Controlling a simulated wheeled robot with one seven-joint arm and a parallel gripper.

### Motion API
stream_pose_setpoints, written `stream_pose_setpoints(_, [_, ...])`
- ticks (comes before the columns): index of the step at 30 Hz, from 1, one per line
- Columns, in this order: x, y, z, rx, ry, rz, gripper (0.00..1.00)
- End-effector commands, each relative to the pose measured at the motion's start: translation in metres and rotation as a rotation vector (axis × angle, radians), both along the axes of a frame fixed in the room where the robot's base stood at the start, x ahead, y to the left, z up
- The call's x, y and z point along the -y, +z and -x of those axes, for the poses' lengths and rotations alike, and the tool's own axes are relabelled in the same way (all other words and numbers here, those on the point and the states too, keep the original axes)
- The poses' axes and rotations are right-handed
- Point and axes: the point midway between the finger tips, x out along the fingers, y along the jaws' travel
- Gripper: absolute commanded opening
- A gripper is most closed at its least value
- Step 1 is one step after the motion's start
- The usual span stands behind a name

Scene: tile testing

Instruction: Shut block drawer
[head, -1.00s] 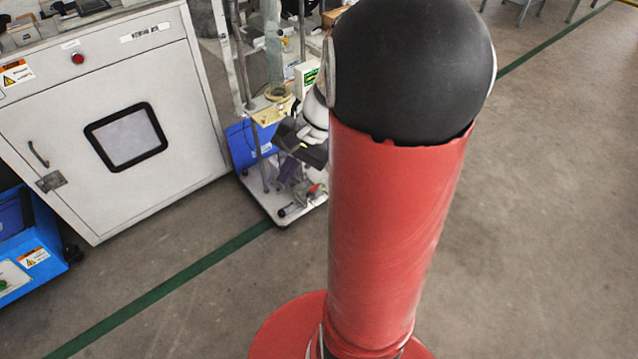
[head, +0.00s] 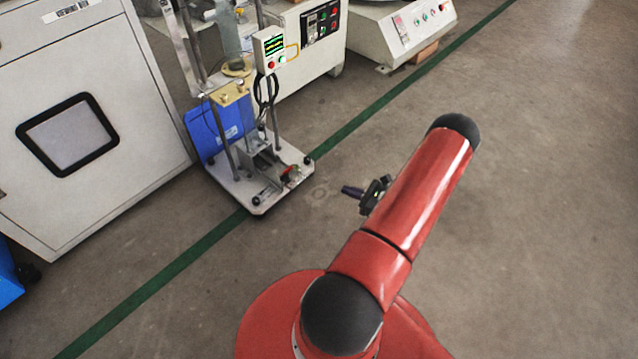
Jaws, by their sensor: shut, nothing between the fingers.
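I cannot make out a block drawer in the head view. My gripper (head: 352,191) shows as a small dark shape sticking out to the left from behind my red arm. It is shut and holds nothing. It is over open floor, to the right of a small test stand (head: 262,192) and apart from it. The rest of my wrist is hidden behind the arm.
A white cabinet (head: 120,115) with a dark-framed window stands at left. A blue panel (head: 205,130) is on the test stand. White machines with control panels (head: 325,25) stand behind. Floor (head: 540,200) at right is clear.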

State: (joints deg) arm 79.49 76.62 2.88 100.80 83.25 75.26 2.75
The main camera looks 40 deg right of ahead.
Motion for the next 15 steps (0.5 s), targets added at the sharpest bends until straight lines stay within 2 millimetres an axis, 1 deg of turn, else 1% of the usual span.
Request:
stream_pose_setpoints(2, [-0.001, -0.004, -0.004, 0.002, -0.008, -0.006, 0.00])
stream_pose_setpoints(5, [-0.006, -0.006, -0.016, 0.003, -0.004, -0.006, 0.00])
stream_pose_setpoints(8, [-0.011, -0.010, -0.034, 0.001, -0.003, -0.006, 0.00])
stream_pose_setpoints(15, [-0.026, -0.021, -0.083, 0.001, -0.002, -0.005, 0.00])
